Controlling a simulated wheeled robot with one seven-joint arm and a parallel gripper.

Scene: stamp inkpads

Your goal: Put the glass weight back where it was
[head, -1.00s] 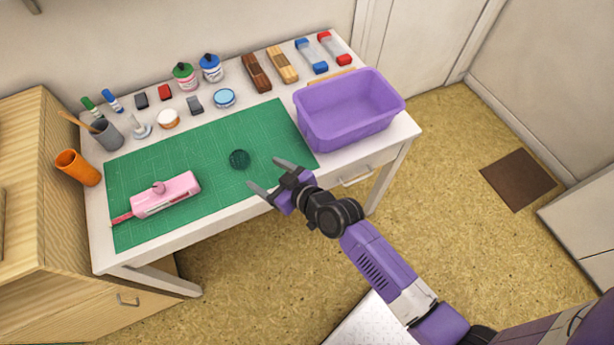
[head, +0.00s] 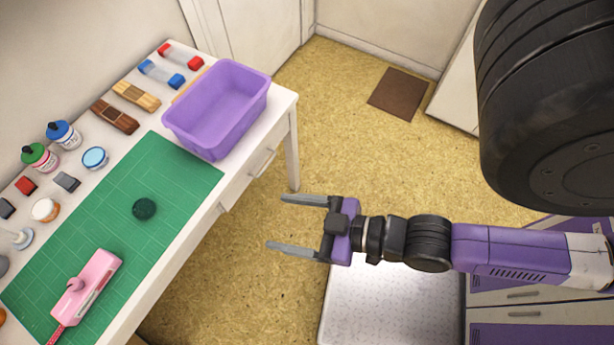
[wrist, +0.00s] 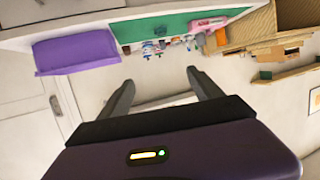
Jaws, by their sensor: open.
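A round, dark green, glassy piece (head: 144,209), which looks like the glass weight, sits on the green cutting mat (head: 185,178) near its middle. My gripper (head: 276,222) is open and empty, held over the floor beyond the desk's front edge, to the right of the weight and apart from it. In the wrist view my open fingers (wrist: 160,76) point toward the desk, with nothing between them.
A purple bin (head: 216,110) stands at the desk's right end. A pink tool (head: 88,287) lies on the mat. Bottles, ink pads, brown blocks (head: 115,117) and red- and blue-ended pieces line the back. The mat around the weight is clear.

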